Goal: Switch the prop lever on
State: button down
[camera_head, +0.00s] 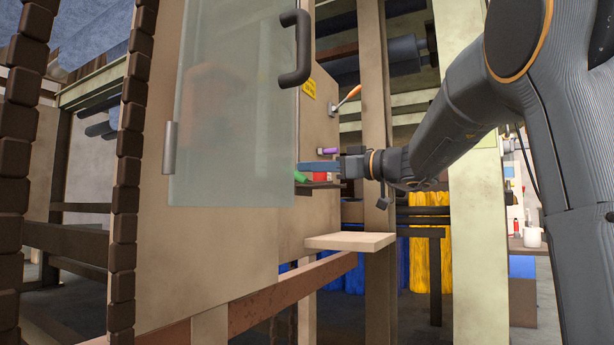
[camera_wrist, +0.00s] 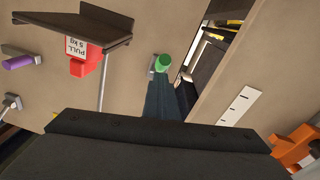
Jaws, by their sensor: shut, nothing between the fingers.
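My gripper (camera_head: 303,167) is shut and empty, reaching left to the beige panel. In the wrist view its blue-grey fingers (camera_wrist: 165,100) end close to a green-ended handle (camera_wrist: 163,62); I cannot tell if they touch. The green handle (camera_head: 300,176) shows just under the fingers in the head view. A lever with an orange grip (camera_head: 349,97) sticks out from the panel higher up, tilted up to the right. A purple handle (camera_head: 330,151) lies behind the gripper and shows in the wrist view (camera_wrist: 17,62). No readable label says which is the prop lever.
A red block marked "PULL 5 kg" (camera_wrist: 77,62) hangs near a dark shelf (camera_wrist: 88,27). A glass door (camera_head: 235,110) with a dark handle (camera_head: 297,48) stands left of my gripper. A pale board (camera_head: 350,241) juts out below. A wooden post (camera_head: 375,110) stands behind.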

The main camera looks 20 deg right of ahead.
jog(key=shift+w+f+b, duration=0.1)
jog(key=shift+f+b, duration=0.5)
jog(key=shift+f, duration=0.2)
notch_tip(320, 180, up, 4)
jog(key=s+r, duration=0.1)
jog(key=s, duration=0.1)
jog(key=f+p+v, duration=0.2)
jog(key=v, duration=0.8)
jog(key=shift+d+f+p, duration=0.3)
